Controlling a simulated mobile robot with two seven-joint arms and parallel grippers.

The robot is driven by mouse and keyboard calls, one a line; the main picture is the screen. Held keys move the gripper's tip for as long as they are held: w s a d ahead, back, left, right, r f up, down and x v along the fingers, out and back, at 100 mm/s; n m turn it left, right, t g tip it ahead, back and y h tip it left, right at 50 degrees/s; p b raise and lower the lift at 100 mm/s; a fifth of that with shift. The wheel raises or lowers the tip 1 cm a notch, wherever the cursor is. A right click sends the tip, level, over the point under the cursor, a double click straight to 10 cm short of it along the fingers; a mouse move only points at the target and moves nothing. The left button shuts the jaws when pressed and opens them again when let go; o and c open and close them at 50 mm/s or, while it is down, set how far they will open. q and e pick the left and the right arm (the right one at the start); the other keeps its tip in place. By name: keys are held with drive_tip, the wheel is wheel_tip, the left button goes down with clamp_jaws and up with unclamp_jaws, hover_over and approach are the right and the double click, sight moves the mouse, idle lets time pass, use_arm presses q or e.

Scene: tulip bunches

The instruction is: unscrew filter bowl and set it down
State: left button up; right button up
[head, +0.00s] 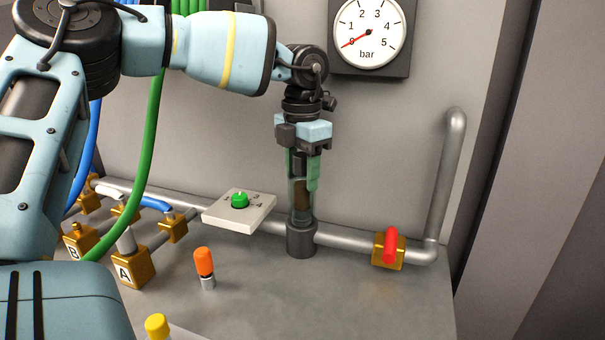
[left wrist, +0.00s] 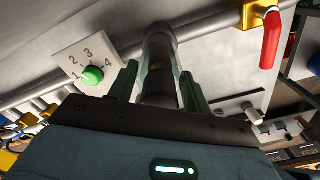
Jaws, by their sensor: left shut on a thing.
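The clear filter bowl (head: 301,207), with a brown element inside, stands upright above a dark round collar (head: 301,241) on the grey pipe. My left gripper (head: 304,178) comes down from above and is shut on the bowl's upper part, with a green finger on either side. In the left wrist view the bowl (left wrist: 159,55) sits between the green fingers of the gripper (left wrist: 158,85). The bowl's lower end meets the collar; I cannot tell whether its thread is engaged. My right gripper is not in view.
A pressure gauge (head: 368,32) reads near zero on the back wall. A red-handled valve (head: 390,247) is right of the collar. A white dial plate (head: 239,211) with a green knob is left of it. An orange-capped item (head: 205,267) stands in front. The grey surface front right is clear.

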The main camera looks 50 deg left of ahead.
use_arm(q)
drive_tip(key=shift+n, duration=0.8)
drive_tip(key=n+b, duration=0.1)
drive_tip(key=n, duration=0.4)
drive_tip(key=shift+r, duration=0.1)
drive_tip(key=shift+n, duration=0.4)
